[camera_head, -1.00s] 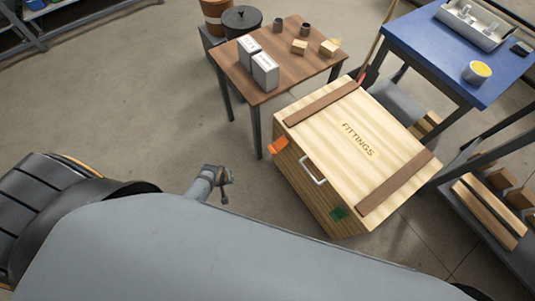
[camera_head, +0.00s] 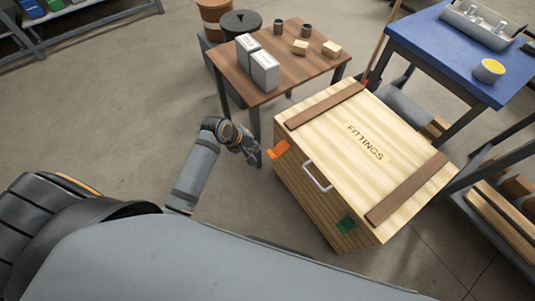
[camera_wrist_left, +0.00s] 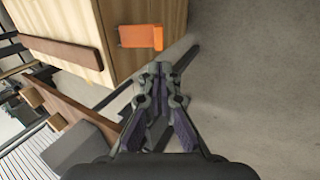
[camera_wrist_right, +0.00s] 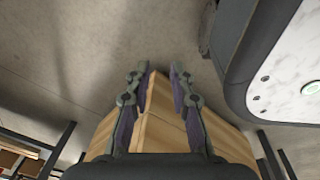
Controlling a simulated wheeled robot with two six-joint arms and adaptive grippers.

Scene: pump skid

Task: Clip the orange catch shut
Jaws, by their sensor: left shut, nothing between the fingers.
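The orange catch (camera_head: 278,150) sits on the side of the wooden crate (camera_head: 310,195), near the lid's left corner, and sticks outward. It also shows in the left wrist view (camera_wrist_left: 140,37), ahead of my fingers. My left gripper (camera_head: 255,161) is shut and empty, just left of the catch and apart from it; its closed tips show in the left wrist view (camera_wrist_left: 158,68). My right gripper (camera_wrist_right: 159,70) is open, seen only in its own wrist view, with a wooden surface behind its fingers. The crate's lid (camera_head: 345,125), marked FITTINGS, is down.
A brown table (camera_head: 290,58) with boxes stands close behind my left gripper. A blue table (camera_head: 440,45) is at the back right. Floor left of the crate is clear.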

